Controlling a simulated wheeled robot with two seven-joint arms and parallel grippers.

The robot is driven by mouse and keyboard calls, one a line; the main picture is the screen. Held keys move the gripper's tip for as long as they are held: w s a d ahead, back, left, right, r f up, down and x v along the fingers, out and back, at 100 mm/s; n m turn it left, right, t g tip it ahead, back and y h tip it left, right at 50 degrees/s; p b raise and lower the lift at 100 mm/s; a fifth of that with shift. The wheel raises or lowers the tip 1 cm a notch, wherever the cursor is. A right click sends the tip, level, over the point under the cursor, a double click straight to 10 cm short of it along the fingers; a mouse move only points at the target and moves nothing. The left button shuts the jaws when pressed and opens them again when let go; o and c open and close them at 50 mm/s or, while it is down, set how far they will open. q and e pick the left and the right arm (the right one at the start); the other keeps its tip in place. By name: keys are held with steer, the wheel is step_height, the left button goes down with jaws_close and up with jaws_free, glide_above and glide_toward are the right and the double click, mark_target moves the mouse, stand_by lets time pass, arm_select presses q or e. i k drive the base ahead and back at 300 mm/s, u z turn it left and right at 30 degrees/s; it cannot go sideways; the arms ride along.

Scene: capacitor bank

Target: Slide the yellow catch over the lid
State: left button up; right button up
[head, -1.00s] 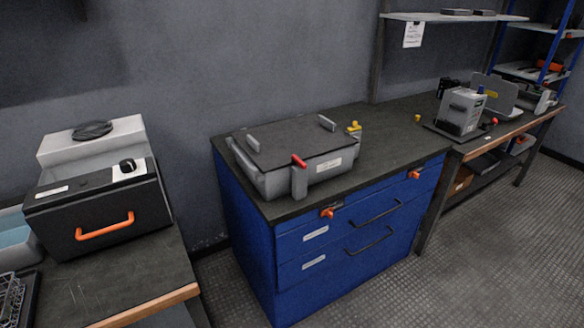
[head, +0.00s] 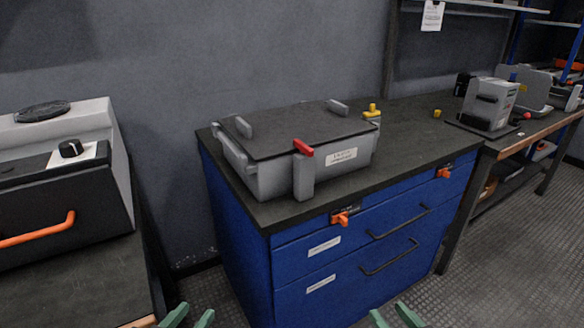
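The grey box stands on the blue cabinet's dark top, with its dark lid (head: 290,132) lying on it. The yellow catch (head: 372,112) is at the lid's right end, towards the back, on top of a grey post (head: 372,125). It appears beside the lid's edge; I cannot tell whether any of it overlaps the lid. A red catch (head: 303,147) sits on a grey post at the front edge. My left gripper (head: 190,314) and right gripper (head: 396,316) show only green fingertips at the bottom edge. Both are open and empty, well short of the box.
The blue cabinet (head: 335,265) has orange latches and dark drawer handles on its front. A small yellow piece (head: 437,113) lies on the worktop right of the box. A dark case with an orange handle (head: 35,232) stands at left.

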mark_target(371, 112)
steer(key=k, duration=0.5)
steer(key=z, duration=1.5)
steer(key=i, duration=1.05)
steer(key=u, duration=2.2)
steer(key=i, duration=0.1)
steer(key=z, duration=0.35)
